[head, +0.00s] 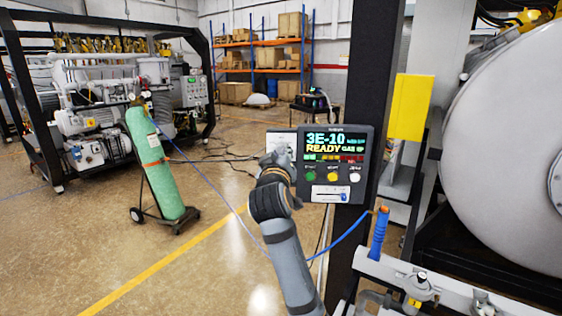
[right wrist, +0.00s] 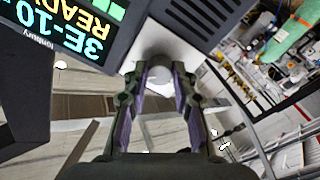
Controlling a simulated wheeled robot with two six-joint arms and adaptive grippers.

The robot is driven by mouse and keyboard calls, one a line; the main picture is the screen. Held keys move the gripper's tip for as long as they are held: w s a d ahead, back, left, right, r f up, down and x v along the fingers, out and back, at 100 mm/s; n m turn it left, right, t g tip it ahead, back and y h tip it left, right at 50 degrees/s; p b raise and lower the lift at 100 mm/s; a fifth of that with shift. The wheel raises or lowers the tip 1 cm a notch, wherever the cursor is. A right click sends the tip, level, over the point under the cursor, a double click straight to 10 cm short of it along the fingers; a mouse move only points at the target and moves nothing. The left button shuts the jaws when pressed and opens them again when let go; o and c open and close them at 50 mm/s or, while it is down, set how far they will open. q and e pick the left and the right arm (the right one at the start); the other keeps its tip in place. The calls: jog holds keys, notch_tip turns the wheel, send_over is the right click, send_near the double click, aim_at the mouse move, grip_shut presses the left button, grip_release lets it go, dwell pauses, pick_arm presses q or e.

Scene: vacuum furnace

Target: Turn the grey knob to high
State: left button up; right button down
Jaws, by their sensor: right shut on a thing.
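The grey knob (right wrist: 158,74) shows in the right wrist view as a pale rounded shape on the side of the dark display unit (right wrist: 82,100). My right gripper (right wrist: 160,78) has its two fingers on either side of the knob and is shut on it. In the head view my right gripper (head: 278,158) is at the left edge of the display unit (head: 366,165), which reads 3E-10 and READY. The knob is hard to make out there behind the gripper, and its setting cannot be read. My left gripper is in neither view.
The unit's front has green, yellow and white buttons and a slider (head: 330,194). A dark post (head: 368,60) stands behind it. A green gas cylinder (head: 157,165) on a cart stands left, with a blue hose. A large grey vessel (head: 510,140) fills the right.

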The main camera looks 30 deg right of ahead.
jog(key=shift+m+b, duration=0.65)
jog(key=shift+m, duration=0.55)
jog(key=shift+r, duration=0.1)
jog(key=c, duration=1.1)
grip_release()
jog(key=shift+w, duration=0.1)
jog(key=shift+o, duration=0.2)
notch_tip(320, 180, up, 10)
